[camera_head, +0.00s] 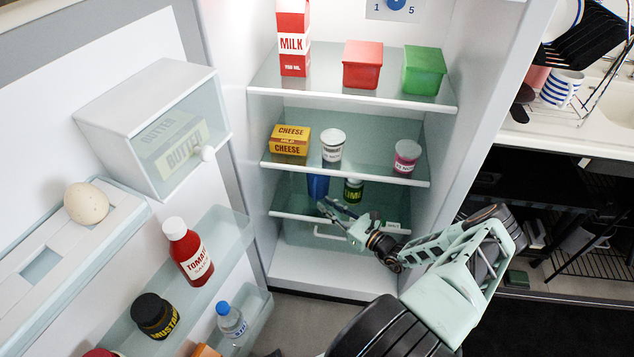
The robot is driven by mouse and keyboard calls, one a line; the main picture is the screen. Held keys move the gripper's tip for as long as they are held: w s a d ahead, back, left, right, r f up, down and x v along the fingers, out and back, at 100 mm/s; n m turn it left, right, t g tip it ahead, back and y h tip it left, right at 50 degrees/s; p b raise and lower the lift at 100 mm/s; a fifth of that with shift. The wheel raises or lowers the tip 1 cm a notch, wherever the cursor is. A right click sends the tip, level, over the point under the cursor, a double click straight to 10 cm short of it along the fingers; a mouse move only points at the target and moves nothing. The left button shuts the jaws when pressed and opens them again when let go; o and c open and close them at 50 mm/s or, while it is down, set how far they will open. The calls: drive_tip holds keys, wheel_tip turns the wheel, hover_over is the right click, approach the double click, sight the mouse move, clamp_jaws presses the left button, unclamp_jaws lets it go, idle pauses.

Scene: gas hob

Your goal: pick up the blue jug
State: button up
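The blue jug (318,185) stands in the open fridge on the lower glass shelf, below the shelf with the cheese. Its upper part is hidden by the shelf edge above it. My gripper (326,204) reaches in from the right and is at the front of that shelf, just in front of and slightly below the jug in the picture. Its two fingers look spread apart, with nothing seen between them. I cannot tell whether a finger touches the jug.
A dark jar with a green label (353,190) stands just right of the jug. A cheese box (289,141), a white tub (332,146) and a pink-labelled tub (406,156) stand on the shelf above. A clear drawer (310,234) is below. The fridge door holds bottles and an egg (86,204).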

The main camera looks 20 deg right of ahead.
sight(314, 200)
drive_tip(key=x, duration=0.3)
drive_tip(key=b+x, duration=0.1)
drive_tip(key=x, duration=0.2)
drive_tip(key=shift+w+r+b, duration=0.2)
drive_tip(key=shift+w+b, duration=0.05)
drive_tip(key=shift+b, duration=0.05)
drive_tip(key=shift+d, duration=0.1)
clamp_jaws()
drive_tip(key=shift+r, duration=0.15)
